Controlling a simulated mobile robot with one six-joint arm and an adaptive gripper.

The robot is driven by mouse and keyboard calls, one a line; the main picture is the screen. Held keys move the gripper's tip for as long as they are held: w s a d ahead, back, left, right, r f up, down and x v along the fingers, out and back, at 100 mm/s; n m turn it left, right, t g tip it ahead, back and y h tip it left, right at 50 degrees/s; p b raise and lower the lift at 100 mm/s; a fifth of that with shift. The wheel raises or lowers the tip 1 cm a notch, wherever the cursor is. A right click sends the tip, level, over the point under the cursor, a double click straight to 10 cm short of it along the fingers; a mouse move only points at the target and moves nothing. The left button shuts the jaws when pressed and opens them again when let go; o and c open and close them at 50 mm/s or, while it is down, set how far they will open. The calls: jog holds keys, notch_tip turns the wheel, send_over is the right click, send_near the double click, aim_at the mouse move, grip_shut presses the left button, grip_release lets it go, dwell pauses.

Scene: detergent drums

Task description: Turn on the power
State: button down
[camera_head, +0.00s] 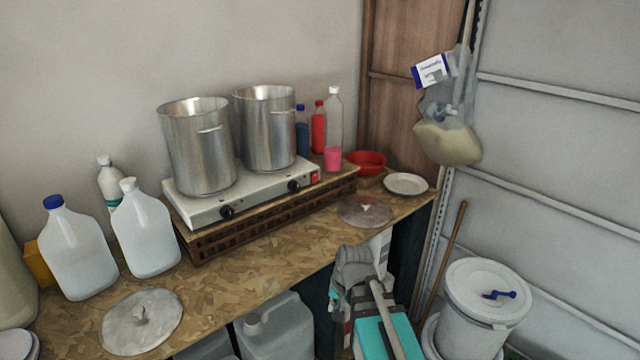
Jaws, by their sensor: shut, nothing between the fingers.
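A white two-burner hot plate (258,192) stands on a brown crate-like base (228,236) on the wooden worktop. Its red power switch (314,178) is at the right end of the front face. Two black knobs, a left knob (227,212) and a right knob (294,186), are on the same face. I cannot tell the switch's position at this size. A tall steel pot (198,150) and a second steel pot (266,130) stand on the burners. My gripper is not in view.
A pot lid (366,211) lies near the switch, and another lid (141,321) lies front left. Bottles, including a pink-filled one (334,135), stand behind the hot plate. A grey and teal item (384,335) with a handle is below the worktop edge. A white bucket (482,310) stands right.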

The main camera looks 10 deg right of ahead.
aim_at(316, 181)
jog(key=w+r+m+t+y, duration=0.35)
jog(key=w+m, duration=0.25)
jog(key=w, duration=0.2)
jog(key=w+r+m+t+y, duration=0.2)
jog(key=w+r+m, duration=0.2)
jog(key=w+m, duration=0.3)
jog(key=w+d+r+m+t+p, duration=0.1)
jog(key=w+d+r+m+t, duration=0.6)
jog(key=w+m, duration=0.5)
jog(key=d+r+m, duration=0.1)
jog(key=d+r, duration=0.1)
jog(key=d, duration=0.1)
jog(key=shift+w+d+r+m, duration=0.15)
jog(key=shift+d+r+m, duration=0.05)
jog(key=shift+r+m, duration=0.2)
jog(key=shift+w+f+t, duration=0.1)
jog(key=shift+t, duration=0.15)
jog(key=b+x, duration=0.1)
jog(key=x, duration=1.3)
jog(key=shift+a, duration=0.2)
jog(key=shift+b, duration=0.3)
